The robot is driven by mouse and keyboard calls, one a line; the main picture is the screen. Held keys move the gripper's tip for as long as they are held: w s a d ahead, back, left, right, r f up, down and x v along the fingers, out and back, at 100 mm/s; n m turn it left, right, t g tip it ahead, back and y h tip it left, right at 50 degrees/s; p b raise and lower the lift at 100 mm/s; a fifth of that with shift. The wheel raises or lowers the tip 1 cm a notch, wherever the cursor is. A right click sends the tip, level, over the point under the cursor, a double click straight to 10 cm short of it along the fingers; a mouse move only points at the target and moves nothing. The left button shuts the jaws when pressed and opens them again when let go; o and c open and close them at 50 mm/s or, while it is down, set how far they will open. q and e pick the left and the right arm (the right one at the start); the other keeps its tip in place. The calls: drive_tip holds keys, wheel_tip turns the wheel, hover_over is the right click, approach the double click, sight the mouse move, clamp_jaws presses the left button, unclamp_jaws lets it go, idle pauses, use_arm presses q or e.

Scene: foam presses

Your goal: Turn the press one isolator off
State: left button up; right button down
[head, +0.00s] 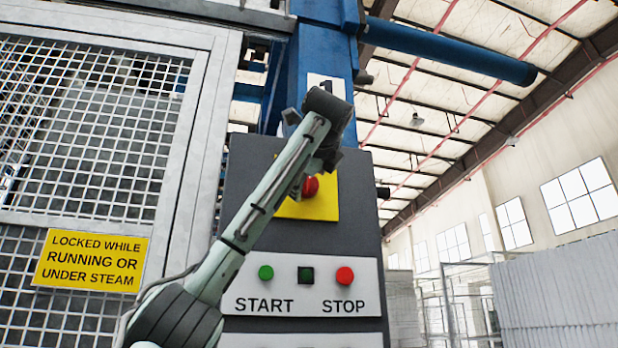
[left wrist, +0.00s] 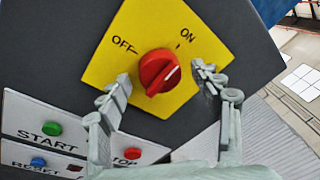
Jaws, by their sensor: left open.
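The isolator is a red round knob (left wrist: 158,72) on a yellow plate (left wrist: 185,18) marked OFF and ON. Its white line points to the upper right, on the ON side. In the head view the knob (head: 311,187) is partly hidden by my left gripper (head: 322,158). In the left wrist view my left gripper (left wrist: 162,74) is open, with one finger on each side of the knob. I cannot tell whether the fingers touch it. My right gripper is out of view.
The dark panel (head: 350,225) also carries a green START button (head: 266,272) and a red STOP button (head: 345,275). A blue RESET button (left wrist: 38,162) shows below START. A mesh guard door (head: 185,215) with a yellow sign (head: 91,261) stands to the left.

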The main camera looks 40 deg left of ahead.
use_arm(q)
drive_tip(key=shift+c, duration=0.3)
drive_tip(key=c, duration=1.1)
drive_tip(key=shift+f, duration=0.1)
